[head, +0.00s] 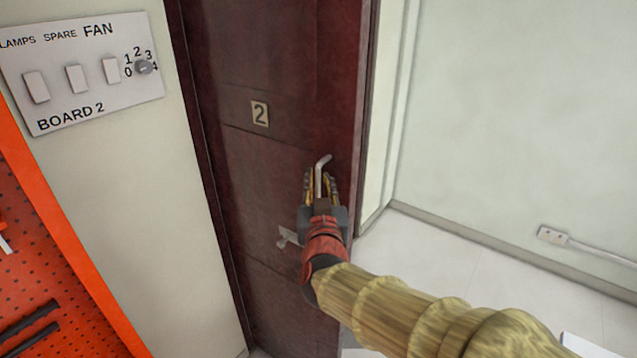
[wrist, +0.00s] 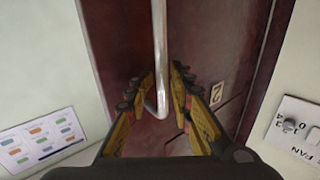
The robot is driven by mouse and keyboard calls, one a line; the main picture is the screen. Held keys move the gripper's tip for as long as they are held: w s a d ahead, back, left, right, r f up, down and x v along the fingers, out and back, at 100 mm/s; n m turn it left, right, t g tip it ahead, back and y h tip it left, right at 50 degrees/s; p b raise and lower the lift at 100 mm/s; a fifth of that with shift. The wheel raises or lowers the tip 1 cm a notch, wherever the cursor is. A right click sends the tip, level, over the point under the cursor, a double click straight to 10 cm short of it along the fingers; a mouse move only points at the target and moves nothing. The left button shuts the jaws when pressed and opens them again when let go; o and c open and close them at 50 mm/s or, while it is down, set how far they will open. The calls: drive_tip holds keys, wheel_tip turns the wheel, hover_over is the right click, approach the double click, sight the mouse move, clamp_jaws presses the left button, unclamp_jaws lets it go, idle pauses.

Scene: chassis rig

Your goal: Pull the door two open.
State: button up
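Door two (head: 255,60) is a dark red panelled door with a number 2 plate (head: 260,113). It stands upright in the head view and fills the middle of the wrist view (wrist: 225,45). A bent pale metal bar handle (head: 323,161) sticks up near its right side. My gripper (head: 319,180) is at this handle, in front of the door. In the wrist view my gripper (wrist: 163,80) has its fingers apart on either side of the bar (wrist: 160,45), with small gaps visible. I cannot tell whether the door is fully closed.
A metal fitting (head: 287,237) sits lower on the door, partly hidden by my gripper. A switch board (head: 80,75) and an orange perforated panel (head: 60,255) are at the left.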

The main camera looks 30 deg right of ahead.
drive_tip(key=shift+o, duration=0.3)
drive_tip(key=shift+f, duration=0.15)
drive_tip(key=v, duration=1.2)
